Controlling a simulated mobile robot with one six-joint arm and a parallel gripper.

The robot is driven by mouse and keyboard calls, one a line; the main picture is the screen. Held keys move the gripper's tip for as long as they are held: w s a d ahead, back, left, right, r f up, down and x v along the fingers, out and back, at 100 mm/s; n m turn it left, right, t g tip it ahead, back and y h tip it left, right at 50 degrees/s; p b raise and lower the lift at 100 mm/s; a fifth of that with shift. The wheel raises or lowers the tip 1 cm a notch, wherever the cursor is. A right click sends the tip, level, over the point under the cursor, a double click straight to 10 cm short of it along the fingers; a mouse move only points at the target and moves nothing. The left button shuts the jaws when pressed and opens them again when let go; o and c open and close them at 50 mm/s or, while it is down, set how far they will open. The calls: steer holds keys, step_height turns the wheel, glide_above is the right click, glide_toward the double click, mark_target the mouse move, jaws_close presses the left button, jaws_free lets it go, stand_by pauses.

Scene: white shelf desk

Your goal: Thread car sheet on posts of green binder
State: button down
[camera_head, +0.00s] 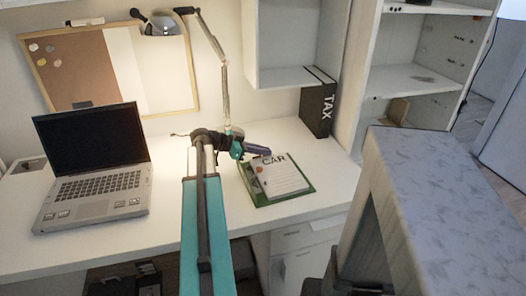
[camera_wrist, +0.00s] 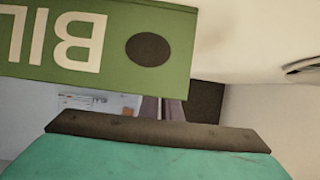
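The green binder (camera_head: 307,190) lies on the white desk right of centre, its green edge showing around the white car sheet. The car sheet (camera_head: 284,180), marked CAR at its top, lies over the binder, tilted in the view. My gripper (camera_head: 261,152) is at the far left end of the sheet, close to the CAR lettering. I cannot tell whether its fingers touch or hold the sheet. The wrist view shows the binder's green spine (camera_wrist: 118,45) with upside-down white letters and a dark round hole. The posts, and whether the sheet is on them, cannot be made out.
An open laptop (camera_head: 95,165) stands on the left of the desk. A black TAX binder (camera_head: 319,102) stands upright behind the green binder, beside the white shelves (camera_head: 410,78). A corkboard (camera_head: 75,70) and a lamp (camera_head: 160,25) are at the back. Desk between laptop and binder is bare.

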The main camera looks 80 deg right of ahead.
steer(key=shift+f, duration=0.15)
stand_by(0.3)
steer(key=c, duration=1.9)
jaws_free()
steer(key=v, duration=1.4)
steer(key=shift+s, duration=0.1)
